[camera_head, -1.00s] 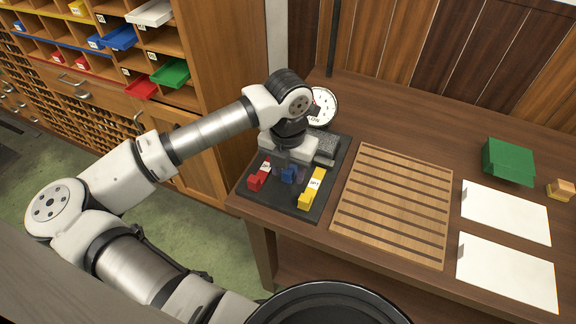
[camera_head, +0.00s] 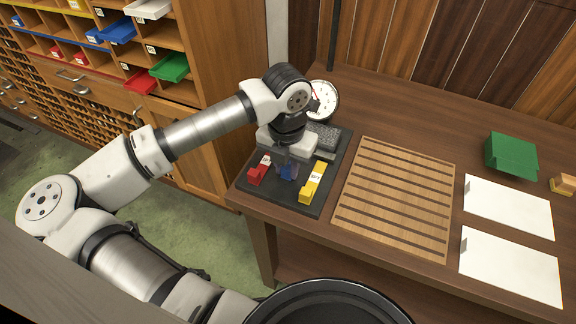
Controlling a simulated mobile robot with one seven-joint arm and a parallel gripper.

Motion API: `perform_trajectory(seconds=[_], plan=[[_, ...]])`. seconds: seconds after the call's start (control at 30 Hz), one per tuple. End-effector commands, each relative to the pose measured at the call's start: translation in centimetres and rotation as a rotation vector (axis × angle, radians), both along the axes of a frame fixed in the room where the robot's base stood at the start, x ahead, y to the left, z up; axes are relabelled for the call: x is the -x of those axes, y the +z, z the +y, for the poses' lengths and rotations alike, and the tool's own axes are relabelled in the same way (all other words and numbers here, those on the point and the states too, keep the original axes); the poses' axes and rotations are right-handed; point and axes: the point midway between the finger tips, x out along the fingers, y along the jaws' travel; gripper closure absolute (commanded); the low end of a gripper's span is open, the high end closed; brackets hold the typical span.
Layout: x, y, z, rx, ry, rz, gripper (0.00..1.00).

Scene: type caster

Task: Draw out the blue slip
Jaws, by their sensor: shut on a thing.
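The blue slip (camera_head: 289,173) is on the dark tray (camera_head: 308,208), between a red slip (camera_head: 258,172) on its left and a longer yellow slip (camera_head: 314,183) on its right. My gripper (camera_head: 287,170) points down over the tray and is shut on the blue slip. The fingers and the gripper body hide much of the blue slip, and I cannot tell whether it is clear of the tray. The red and yellow slips carry small white labels.
A slatted wooden board (camera_head: 395,200) lies right of the tray. White sheets (camera_head: 510,207) and a green box (camera_head: 511,155) are farther right. A round dial (camera_head: 323,100) stands behind my wrist. A cabinet with coloured drawers (camera_head: 170,67) stands at the left.

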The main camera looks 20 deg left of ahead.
Motion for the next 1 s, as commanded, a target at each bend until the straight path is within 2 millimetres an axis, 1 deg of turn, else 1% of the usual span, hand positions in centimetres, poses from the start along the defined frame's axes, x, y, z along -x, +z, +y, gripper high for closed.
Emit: perform_trajectory(seconds=[0.03, 0.3, 0.43, 0.7, 0.73, 0.87, 1.0], plan=[[0.5, -0.8, 0.1, -0.003, 0.0, 0.002, 1.0], [3.1, -0.4, 0.1, -0.002, 0.001, 0.001, 1.0], [3.6, -0.2, 0.1, 0.0, 0.0, 0.002, 1.0], [3.7, -0.1, 0.0, 0.001, -0.002, 0.009, 1.0], [3.8, -0.1, 0.0, 0.001, -0.002, 0.01, 0.74], [3.7, -0.1, 0.0, 0.0, -0.002, 0.008, 0.57], [3.6, -0.1, 0.1, 0.0, -0.001, 0.005, 0.56]])
